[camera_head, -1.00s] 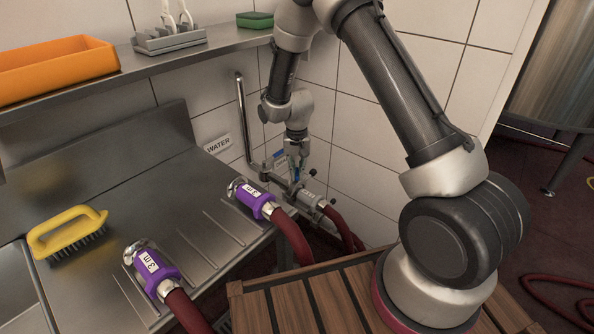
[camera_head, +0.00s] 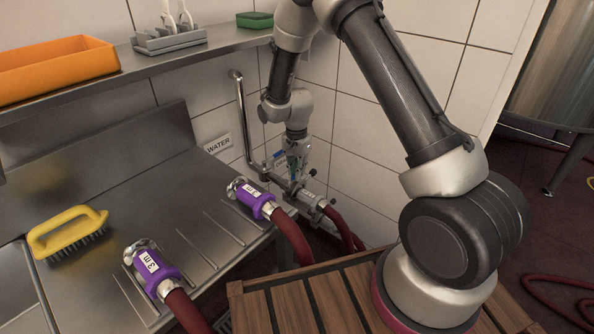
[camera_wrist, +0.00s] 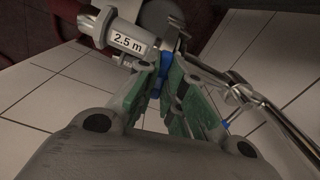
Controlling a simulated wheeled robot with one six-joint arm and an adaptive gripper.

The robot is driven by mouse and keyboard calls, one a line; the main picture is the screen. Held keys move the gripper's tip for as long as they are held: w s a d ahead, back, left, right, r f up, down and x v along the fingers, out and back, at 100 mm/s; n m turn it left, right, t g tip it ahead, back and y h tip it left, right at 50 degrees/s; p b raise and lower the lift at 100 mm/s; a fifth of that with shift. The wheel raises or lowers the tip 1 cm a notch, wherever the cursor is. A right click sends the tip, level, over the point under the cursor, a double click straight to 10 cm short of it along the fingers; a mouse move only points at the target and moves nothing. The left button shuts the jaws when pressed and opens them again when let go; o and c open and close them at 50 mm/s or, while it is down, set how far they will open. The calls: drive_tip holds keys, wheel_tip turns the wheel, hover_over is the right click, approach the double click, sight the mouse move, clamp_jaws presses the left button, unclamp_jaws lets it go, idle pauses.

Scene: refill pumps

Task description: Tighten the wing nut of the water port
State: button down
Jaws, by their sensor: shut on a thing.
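The water port is the end of a steel pipe (camera_head: 242,115) on the tiled wall, low at the back. A hose end labelled 2.5 m (camera_wrist: 127,42) sits in line with it, and a metal clamp shows at the joint. A blue wing nut (camera_wrist: 155,82) shows partly at the clamp, between the green-padded fingers. My gripper (camera_wrist: 162,88) is shut on the wing nut; the pads hide part of it. In the head view my gripper (camera_head: 294,170) points down over the joint, and the nut is hard to make out.
Two purple-collared hose ends, one (camera_head: 250,198) near the port and one (camera_head: 152,268) nearer, lie on the steel drainboard. A yellow brush (camera_head: 68,232) lies left. A WATER sign (camera_head: 218,144) is on the wall. A wooden slatted surface (camera_head: 330,298) is in front.

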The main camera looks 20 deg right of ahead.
idle(0.3)
drive_tip(key=c, duration=1.5)
unclamp_jaws()
wheel_tip(320, 180, up, 12)
drive_tip(key=shift+a, duration=0.1)
